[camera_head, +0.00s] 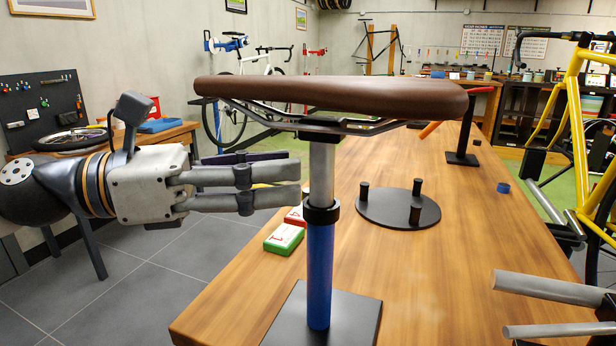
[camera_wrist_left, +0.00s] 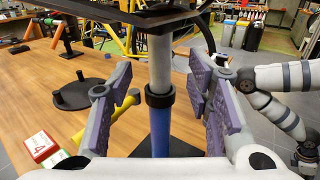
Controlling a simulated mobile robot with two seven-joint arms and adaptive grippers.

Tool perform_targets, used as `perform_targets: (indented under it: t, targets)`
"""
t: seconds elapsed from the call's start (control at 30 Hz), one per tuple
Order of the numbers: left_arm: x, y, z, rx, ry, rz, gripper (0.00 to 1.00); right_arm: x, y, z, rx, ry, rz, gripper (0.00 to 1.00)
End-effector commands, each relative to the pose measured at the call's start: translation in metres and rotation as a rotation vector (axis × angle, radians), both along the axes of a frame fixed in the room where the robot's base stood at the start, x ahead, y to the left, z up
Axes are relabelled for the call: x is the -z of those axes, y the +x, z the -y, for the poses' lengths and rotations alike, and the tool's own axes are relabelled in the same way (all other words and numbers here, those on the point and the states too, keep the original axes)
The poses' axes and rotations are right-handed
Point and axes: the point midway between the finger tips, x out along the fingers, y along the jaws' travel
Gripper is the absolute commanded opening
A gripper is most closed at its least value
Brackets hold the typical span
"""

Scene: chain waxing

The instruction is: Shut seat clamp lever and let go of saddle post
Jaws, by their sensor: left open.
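A brown saddle (camera_head: 330,90) sits on a silver post (camera_head: 321,175), upright in a blue tube (camera_head: 320,275) on a black base plate (camera_head: 352,318). A black clamp collar (camera_head: 321,213) is around the tube's top; it also shows in the left wrist view (camera_wrist_left: 160,97). My left gripper (camera_head: 300,180) is open beside the post, just above the collar. In the left wrist view the post stands between its purple pads, with gaps. A yellow piece (camera_wrist_left: 120,108), perhaps the clamp lever, shows partly behind one finger. My right gripper (camera_head: 508,305) is at lower right, its fingers apart and empty.
A black round stand (camera_head: 380,210) with short pegs is on the wooden table (camera_head: 430,270) behind the post. A green-and-white box (camera_head: 284,239) lies near the table's left edge. A yellow bike frame (camera_head: 575,110) stands at the right. The table's middle is clear.

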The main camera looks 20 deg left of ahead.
Motion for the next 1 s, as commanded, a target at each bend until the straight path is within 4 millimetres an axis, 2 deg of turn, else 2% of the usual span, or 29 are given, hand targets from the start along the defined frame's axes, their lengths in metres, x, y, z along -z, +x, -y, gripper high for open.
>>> perform_targets:
  t: [0.1, 0.23, 0.37, 0.6, 0.63, 0.8, 0.83, 1.0]
  targets:
    - [0.001, 0.013, 0.024, 0.005, 0.003, -0.002, 0.46, 0.002, -0.001, 0.000, 0.000, -0.001, -0.005, 0.00]
    - [-0.001, 0.024, 0.040, 0.002, 0.002, 0.001, 0.46, 0.001, 0.000, 0.000, 0.000, 0.000, -0.001, 0.00]
    - [-0.001, 0.029, 0.048, 0.000, 0.000, 0.002, 0.46, 0.000, 0.000, 0.000, 0.000, 0.000, 0.001, 0.00]
    - [0.000, 0.030, 0.049, -0.001, -0.001, 0.001, 0.46, 0.000, 0.000, 0.000, 0.000, 0.000, 0.001, 0.00]
    - [0.000, 0.030, 0.049, -0.001, -0.001, 0.001, 0.43, 0.000, 0.000, 0.000, 0.000, 0.000, 0.001, 0.00]
    - [0.000, 0.030, 0.049, -0.001, -0.001, 0.001, 0.05, 0.000, 0.000, 0.000, 0.000, 0.000, 0.001, 0.00]
    - [0.000, 0.030, 0.049, -0.001, -0.001, 0.001, 0.00, 0.000, 0.000, 0.000, 0.000, 0.000, 0.001, 0.00]
    - [-0.001, 0.030, 0.049, -0.001, 0.000, 0.001, 0.00, 0.000, 0.000, 0.000, 0.000, 0.000, 0.001, 0.00]
